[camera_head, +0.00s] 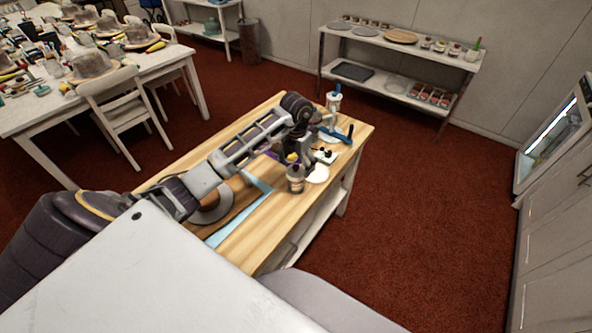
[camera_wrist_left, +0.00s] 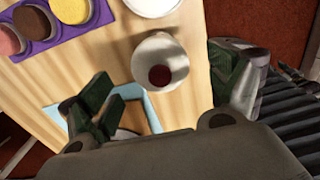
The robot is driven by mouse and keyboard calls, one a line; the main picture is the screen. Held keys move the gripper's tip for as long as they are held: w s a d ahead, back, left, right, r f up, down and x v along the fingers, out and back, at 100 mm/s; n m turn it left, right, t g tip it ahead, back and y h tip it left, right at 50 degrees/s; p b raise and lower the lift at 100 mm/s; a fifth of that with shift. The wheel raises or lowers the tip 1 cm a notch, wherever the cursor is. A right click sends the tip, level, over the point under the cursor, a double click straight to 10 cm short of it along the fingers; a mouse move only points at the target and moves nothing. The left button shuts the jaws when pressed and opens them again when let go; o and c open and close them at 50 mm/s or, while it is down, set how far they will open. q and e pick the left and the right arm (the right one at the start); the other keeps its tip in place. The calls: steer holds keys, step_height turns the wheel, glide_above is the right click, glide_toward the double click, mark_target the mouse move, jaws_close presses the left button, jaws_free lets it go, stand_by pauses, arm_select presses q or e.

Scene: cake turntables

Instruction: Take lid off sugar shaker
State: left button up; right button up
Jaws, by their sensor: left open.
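A pale, rounded container with a dark red top (camera_wrist_left: 160,74) shows in the left wrist view; I take it to be the sugar shaker, but cannot be sure. It stands on the wooden table, with its red top facing the camera. My left gripper (camera_wrist_left: 164,86) is open, with one dark green finger on each side of it and gaps between. In the head view the left gripper (camera_head: 294,156) is small and partly hidden, above or beside a bottle (camera_head: 296,180) near the table's right edge. My right gripper is not in view.
A purple tray (camera_wrist_left: 54,44) with yellow, pink and brown rounds lies beside the container. A white round item (camera_wrist_left: 152,5) is close by. A white disc (camera_head: 318,174) lies near the wooden table's (camera_head: 262,240) edge. A blue-handled item (camera_head: 337,133) and a pot (camera_head: 333,102) stand farther back.

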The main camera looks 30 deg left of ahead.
arm_select(q)
steer(key=shift+f, duration=1.25)
steer(key=c, duration=0.9)
